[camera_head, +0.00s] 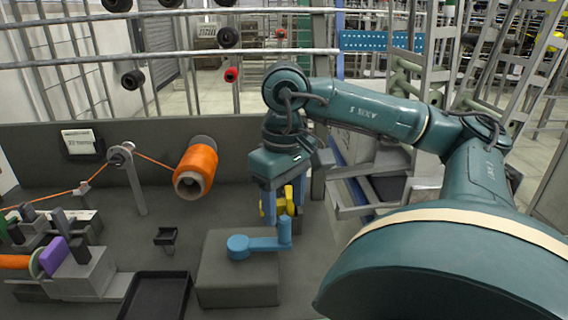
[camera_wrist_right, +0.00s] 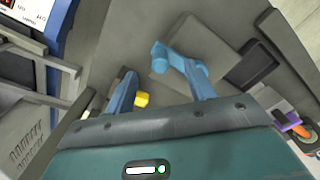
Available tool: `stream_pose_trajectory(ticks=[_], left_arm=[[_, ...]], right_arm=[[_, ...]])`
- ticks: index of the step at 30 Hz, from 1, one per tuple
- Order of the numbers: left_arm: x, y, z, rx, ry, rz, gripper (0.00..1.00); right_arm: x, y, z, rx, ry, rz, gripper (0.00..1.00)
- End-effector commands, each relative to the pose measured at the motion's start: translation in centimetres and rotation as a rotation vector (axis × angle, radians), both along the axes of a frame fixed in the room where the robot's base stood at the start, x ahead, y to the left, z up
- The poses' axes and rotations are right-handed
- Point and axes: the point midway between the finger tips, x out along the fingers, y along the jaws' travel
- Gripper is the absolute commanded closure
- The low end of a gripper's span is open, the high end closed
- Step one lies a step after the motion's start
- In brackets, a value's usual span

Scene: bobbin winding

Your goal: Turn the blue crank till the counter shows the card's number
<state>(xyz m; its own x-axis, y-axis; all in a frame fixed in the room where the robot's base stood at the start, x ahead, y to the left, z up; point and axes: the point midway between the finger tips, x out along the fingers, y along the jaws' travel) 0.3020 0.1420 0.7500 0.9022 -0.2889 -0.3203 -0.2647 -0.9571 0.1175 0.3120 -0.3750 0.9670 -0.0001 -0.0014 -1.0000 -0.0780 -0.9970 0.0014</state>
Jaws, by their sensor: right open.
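The blue crank (camera_head: 262,244) lies on top of a grey block (camera_head: 238,284), with its hub at the left and its upright handle at the right. It also shows in the right wrist view (camera_wrist_right: 178,60). My right gripper (camera_head: 284,207) is open and points down just above the handle. The handle looks free of the fingers, with no grip on it. In the right wrist view the two blue fingers are spread apart (camera_wrist_right: 160,79). A white card (camera_head: 82,142) stands on the back panel; its print is too small to read surely. I cannot make out a counter reading. My left gripper is out of view.
An orange thread spool (camera_head: 196,166) and a guide post (camera_head: 134,178) stand behind left. The winder with a purple part (camera_head: 54,257) is at left. A black tray (camera_head: 126,313) lies left of the block. A yellow part (camera_head: 265,207) is close behind my gripper.

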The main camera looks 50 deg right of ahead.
Motion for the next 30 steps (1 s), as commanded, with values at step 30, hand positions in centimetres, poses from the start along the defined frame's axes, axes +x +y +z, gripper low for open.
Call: stream_pose_trajectory(ticks=[30], left_arm=[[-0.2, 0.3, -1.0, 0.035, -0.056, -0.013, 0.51]], right_arm=[[0.0, 0.1, -3.9, 0.002, 0.000, -0.001, 0.48]])
